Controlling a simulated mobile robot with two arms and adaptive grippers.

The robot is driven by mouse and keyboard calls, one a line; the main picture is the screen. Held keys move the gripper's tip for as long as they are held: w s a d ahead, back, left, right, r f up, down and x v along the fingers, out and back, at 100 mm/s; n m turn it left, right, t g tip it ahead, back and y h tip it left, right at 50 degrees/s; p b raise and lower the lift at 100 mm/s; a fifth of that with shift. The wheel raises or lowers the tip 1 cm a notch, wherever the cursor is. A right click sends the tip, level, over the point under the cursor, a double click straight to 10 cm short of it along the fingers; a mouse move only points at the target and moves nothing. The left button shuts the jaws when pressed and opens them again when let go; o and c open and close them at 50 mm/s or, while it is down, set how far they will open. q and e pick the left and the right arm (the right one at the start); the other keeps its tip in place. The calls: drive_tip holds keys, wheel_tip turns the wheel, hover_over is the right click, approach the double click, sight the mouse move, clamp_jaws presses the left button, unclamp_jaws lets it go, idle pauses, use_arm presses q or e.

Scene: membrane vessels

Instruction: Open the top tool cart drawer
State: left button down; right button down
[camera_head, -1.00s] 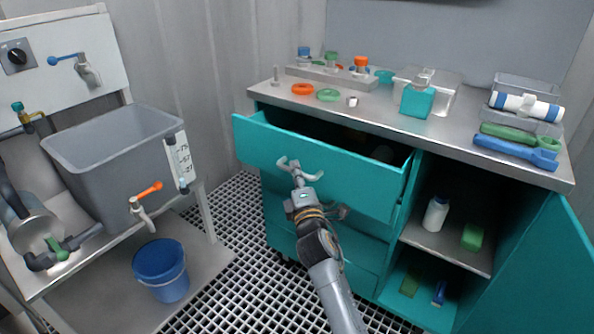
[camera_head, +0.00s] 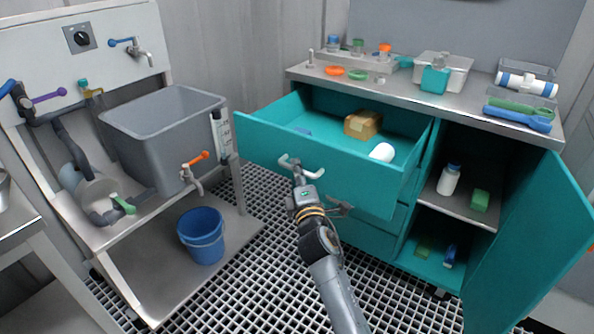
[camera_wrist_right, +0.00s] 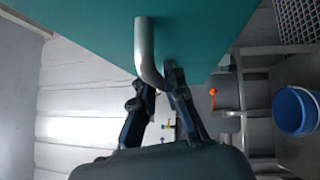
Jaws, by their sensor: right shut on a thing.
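The teal tool cart's top drawer (camera_head: 310,160) is pulled well out in the head view. Inside it lie a brown box (camera_head: 362,124), a white round-ended item (camera_head: 382,152) and a small blue thing near the left end. My right gripper (camera_head: 296,168) is shut on the light grey bar handle (camera_head: 316,173) on the drawer front. In the right wrist view the fingers (camera_wrist_right: 160,90) close around the bent end of the handle (camera_wrist_right: 146,50), below the teal drawer front. My left gripper is not in view.
The cart's right door (camera_head: 530,235) stands open beside shelves with bottles and a green block. A grey tank (camera_head: 165,140) on a sink stand and a blue bucket (camera_head: 202,236) are at the left. Grated floor is clear in front of the cart.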

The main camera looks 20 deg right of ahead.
idle(0.3)
drive_tip(key=c, duration=1.4)
unclamp_jaws()
drive_tip(key=shift+o, duration=0.2)
drive_tip(key=shift+s, duration=0.1)
drive_tip(key=s+a+f, duration=0.1)
drive_tip(key=s, duration=1)
drive_tip(key=shift+s+a+f, duration=0.2)
drive_tip(key=shift+s+f, duration=0.15)
